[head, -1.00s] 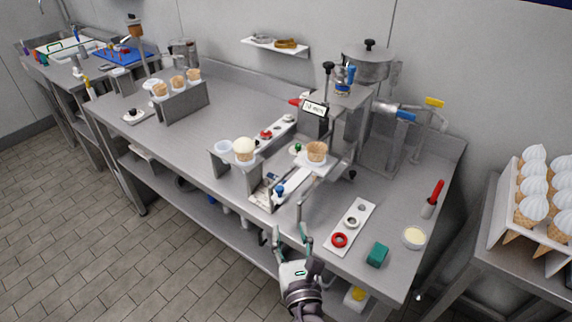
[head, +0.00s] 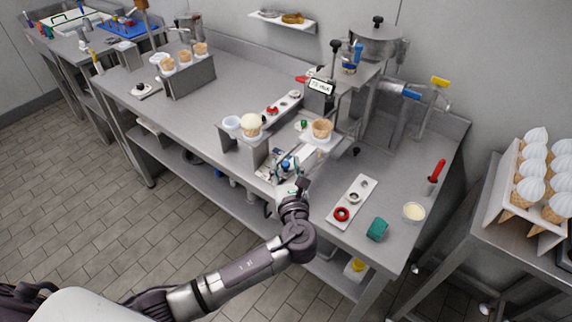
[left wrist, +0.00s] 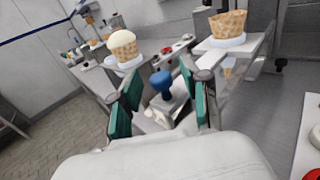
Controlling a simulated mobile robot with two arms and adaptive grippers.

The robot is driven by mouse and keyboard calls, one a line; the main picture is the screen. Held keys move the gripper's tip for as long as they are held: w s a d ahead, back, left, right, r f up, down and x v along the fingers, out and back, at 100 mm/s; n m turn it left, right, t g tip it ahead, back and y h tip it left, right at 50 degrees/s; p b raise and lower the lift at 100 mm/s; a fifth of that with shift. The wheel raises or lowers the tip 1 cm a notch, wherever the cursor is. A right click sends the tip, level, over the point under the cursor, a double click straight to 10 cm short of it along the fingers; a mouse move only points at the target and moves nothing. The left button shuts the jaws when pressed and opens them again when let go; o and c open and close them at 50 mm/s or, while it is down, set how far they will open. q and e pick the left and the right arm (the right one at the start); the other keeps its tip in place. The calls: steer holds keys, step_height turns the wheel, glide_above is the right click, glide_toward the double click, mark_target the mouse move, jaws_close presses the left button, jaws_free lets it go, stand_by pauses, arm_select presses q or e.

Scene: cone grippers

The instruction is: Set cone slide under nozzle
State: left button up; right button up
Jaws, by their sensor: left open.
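The cone slide (head: 318,137) is a pale plate carrying an empty waffle cone (head: 322,128) in a white ring, in front of the filling machine. In the left wrist view the cone (left wrist: 228,24) is at upper right. A blue knob (left wrist: 161,82) stands between the open green-padded fingers of my left gripper (left wrist: 160,98), beyond the tips or between them; I cannot tell whether they touch it. In the head view my left gripper (head: 288,172) is at the table's front edge, partly hiding the knob. The nozzle is not clearly visible. My right gripper is not in view.
A cream-topped cone (head: 251,124) stands on a metal stand left of the gripper. A white strip with rings (head: 352,202), a teal block (head: 377,229) and a cream bowl (head: 413,212) lie to the right. A cone rack (head: 188,75) stands at back left.

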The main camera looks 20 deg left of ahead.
mark_target(305, 156)
arm_select(q)
jaws_close()
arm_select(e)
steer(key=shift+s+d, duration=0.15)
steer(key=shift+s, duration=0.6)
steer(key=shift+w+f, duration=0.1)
arm_select(q)
steer(key=w+d, duration=0.1)
steer(key=w, duration=0.1)
steer(key=w+d+b, duration=0.1)
steer(key=w, duration=0.2)
steer(key=w+d+b, duration=0.1)
steer(key=w, duration=0.2)
steer(key=shift+s+a, duration=0.1)
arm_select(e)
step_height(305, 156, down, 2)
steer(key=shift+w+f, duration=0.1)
arm_select(q)
jaws_free()
